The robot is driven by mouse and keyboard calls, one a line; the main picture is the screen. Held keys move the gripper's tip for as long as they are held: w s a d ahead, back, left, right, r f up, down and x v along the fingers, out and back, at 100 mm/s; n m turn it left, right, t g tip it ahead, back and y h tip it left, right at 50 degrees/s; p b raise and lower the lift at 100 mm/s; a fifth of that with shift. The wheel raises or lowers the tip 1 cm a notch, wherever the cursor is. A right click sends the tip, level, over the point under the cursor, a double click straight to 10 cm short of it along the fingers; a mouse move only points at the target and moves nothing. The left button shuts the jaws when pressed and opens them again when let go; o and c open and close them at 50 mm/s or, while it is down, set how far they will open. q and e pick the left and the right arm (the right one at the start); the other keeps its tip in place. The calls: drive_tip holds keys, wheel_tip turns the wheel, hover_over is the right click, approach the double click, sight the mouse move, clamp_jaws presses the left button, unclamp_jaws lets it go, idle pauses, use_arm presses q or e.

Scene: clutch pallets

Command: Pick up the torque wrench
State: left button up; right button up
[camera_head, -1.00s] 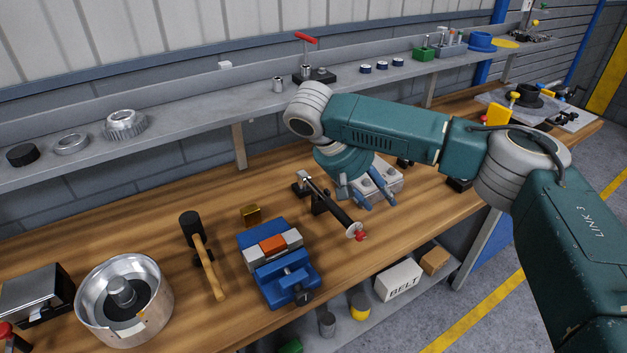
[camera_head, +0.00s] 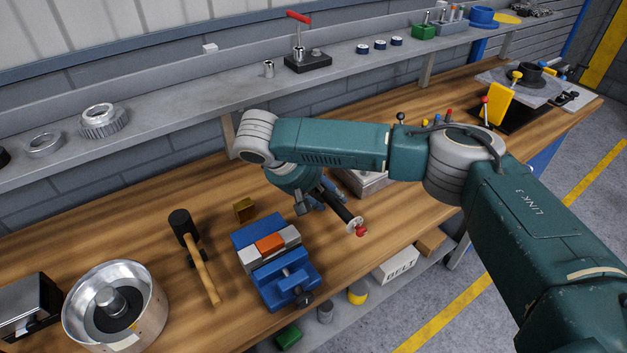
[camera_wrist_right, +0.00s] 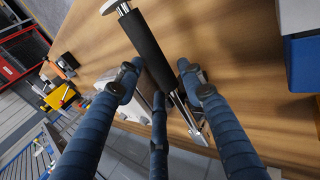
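The torque wrench has a black grip (camera_head: 341,211), a pale disc and a red knob at its near end. It lies on the wooden workbench right of the blue vise, its far part hidden under my right arm. My right gripper (camera_head: 320,201) is over it with blue fingers pointing down. In the right wrist view the black grip (camera_wrist_right: 148,50) and silver shaft run between the spread fingers of the gripper (camera_wrist_right: 160,80). The fingers are open and I see no clear contact. My left gripper is not in view.
The blue vise (camera_head: 287,280) stands close left of the wrench. A mallet (camera_head: 203,268) and a round metal pot (camera_head: 143,318) are farther left. A grey metal block (camera_head: 365,184) sits just behind and right of the wrench. A shelf (camera_head: 195,105) runs along the wall.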

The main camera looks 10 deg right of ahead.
drive_tip(key=shift+x, duration=1.25)
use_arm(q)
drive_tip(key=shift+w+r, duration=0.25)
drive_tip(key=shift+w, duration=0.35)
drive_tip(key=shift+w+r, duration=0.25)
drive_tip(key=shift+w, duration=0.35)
use_arm(e)
drive_tip(key=shift+d, duration=0.1)
clamp_jaws()
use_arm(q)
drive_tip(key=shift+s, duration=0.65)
use_arm(e)
drive_tip(key=shift+r, duration=0.15)
